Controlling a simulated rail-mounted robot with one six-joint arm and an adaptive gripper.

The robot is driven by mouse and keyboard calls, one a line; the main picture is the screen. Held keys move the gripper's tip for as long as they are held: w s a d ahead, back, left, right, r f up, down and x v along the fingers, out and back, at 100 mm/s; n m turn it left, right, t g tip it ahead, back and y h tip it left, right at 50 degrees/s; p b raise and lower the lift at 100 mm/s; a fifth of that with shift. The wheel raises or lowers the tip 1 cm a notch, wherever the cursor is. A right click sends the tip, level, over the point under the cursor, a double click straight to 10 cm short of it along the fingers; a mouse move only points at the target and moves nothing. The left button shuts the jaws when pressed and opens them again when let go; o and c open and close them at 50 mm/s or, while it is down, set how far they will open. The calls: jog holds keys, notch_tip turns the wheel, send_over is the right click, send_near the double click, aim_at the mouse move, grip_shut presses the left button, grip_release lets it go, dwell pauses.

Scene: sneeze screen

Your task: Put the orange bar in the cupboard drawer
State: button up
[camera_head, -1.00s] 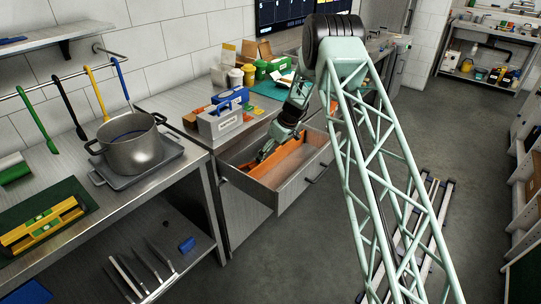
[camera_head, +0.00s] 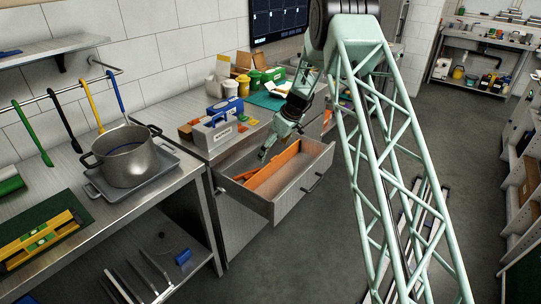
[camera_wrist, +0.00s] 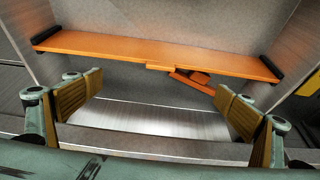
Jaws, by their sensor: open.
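The orange bar (camera_head: 272,166) lies inside the open cupboard drawer (camera_head: 296,184), running lengthwise along it. In the wrist view the orange bar (camera_wrist: 150,52) has black ends and spans the drawer from wall to wall of the picture, beyond my fingers. My gripper (camera_head: 266,150) is at the drawer's rear left edge, above the drawer. In the wrist view my gripper (camera_wrist: 158,95) has its two padded fingers wide apart, with nothing between them. The bar is apart from the fingers.
A pot (camera_head: 128,155) sits on the left bench. The floor (camera_head: 300,245) in front of the drawer is clear.

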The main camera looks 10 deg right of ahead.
jog(key=shift+s+d+r, duration=0.15)
jog(key=shift+s+r, duration=0.05)
jog(key=shift+r, duration=0.3)
dwell(0.4)
jog(key=shift+s+r, duration=0.15)
jog(key=shift+r, duration=0.4)
jog(key=s+a+r+m, duration=0.1)
jog(key=s+a+r, duration=0.1)
jog(key=s+r, duration=0.95)
jog(key=s+a+r+m, duration=0.15)
jog(key=s+r, duration=0.55)
jog(key=r, duration=0.9)
jog(key=s+a+r+m, duration=0.1)
jog(key=s+r, duration=0.3)
jog(key=s, duration=0.4)
jog(key=s+r+h, duration=0.1)
jog(key=s+r, duration=0.3)
jog(key=s, duration=0.3)
jog(key=s+a+r+m, duration=0.1)
jog(key=s+r, duration=0.3)
jog(key=s, duration=0.4)
jog(key=s+d+m+h, duration=0.1)
jog(key=s+m, duration=0.1)
jog(key=s, duration=1.4)
jog(key=s+d+m+h, duration=0.1)
jog(key=s, duration=1.6)
jog(key=shift+s+d+r+m+t, duration=0.15)
jog(key=shift+d+m+t, duration=0.1)
jog(key=shift+m+t, duration=0.1)
